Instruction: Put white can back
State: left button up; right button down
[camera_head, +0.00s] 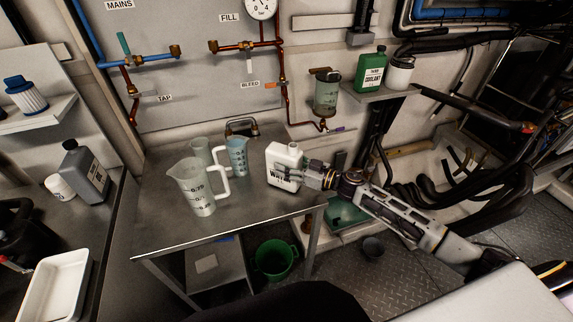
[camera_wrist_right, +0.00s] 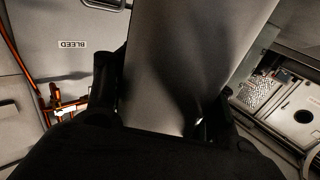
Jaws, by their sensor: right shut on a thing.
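The white can (camera_head: 282,158) is at the right end of the metal table in the head view. In the right wrist view the can's pale wall (camera_wrist_right: 185,60) fills the middle, between the two dark fingers. I cannot tell whether the can's base touches the table. My left gripper is not in view.
Measuring jugs (camera_head: 198,187) stand on the metal table (camera_head: 165,230) left of the can. A small shelf (camera_head: 375,94) at the upper right holds a green coolant bottle (camera_head: 370,72) and a white tub (camera_head: 400,73). A green bucket (camera_head: 275,260) is below. The table's front is clear.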

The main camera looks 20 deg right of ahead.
jog(key=c, duration=0.9)
grip_release()
jog(key=shift+f, duration=0.1)
jog(key=o, duration=0.4)
jog(key=shift+s+d, duration=0.6)
jog(key=shift+d, duration=0.05)
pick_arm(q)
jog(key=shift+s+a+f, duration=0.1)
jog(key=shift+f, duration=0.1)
pick_arm(e)
jog(key=v, duration=1)
jog(key=shift+s, duration=0.15)
